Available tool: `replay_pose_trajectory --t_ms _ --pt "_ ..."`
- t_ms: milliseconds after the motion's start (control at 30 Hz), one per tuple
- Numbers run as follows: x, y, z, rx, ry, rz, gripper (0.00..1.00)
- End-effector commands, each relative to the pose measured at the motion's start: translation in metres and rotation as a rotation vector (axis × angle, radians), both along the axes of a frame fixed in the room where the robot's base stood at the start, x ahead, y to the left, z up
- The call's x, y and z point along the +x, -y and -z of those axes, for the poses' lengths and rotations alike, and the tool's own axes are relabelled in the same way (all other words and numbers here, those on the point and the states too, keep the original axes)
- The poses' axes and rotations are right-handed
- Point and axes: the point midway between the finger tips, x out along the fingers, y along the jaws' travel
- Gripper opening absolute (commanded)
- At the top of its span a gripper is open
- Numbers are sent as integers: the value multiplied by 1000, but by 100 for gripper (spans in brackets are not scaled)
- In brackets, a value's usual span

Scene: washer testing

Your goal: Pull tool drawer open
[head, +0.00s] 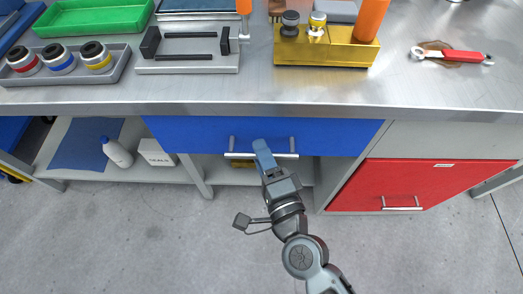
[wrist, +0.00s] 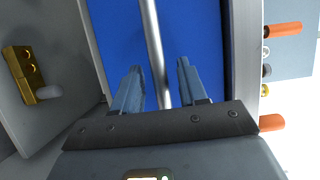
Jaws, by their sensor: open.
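The blue tool drawer (head: 330,134) is under the workbench top, with its front flush or nearly so. Its silver bar handle (head: 285,156) runs across the front on two posts. In the wrist view the drawer front (wrist: 198,40) fills the middle and the handle bar (wrist: 153,45) passes between the fingers. My gripper (head: 262,150) is at the handle in the head view. Its blue fingers (wrist: 157,88) are open, one on each side of the bar, with gaps visible. I cannot tell how far the fingertips are from the drawer front.
A red cabinet drawer (head: 425,182) is at the right. A lower shelf (head: 150,173) holds a white bottle (head: 117,152) and a box. The bench top (head: 210,90) carries a green tray, a grey tray, a yellow block and a wrench. The floor in front is clear.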

Motion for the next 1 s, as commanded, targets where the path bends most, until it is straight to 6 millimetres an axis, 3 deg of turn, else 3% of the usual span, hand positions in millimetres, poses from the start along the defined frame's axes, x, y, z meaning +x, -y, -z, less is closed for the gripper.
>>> replay_pose_trajectory --t_ms 367,800,1000 --pt "6 -2 0 0 0 0 42" --pt "6 -2 0 -1 0 0 0" --pt "6 -2 0 -1 0 0 0"
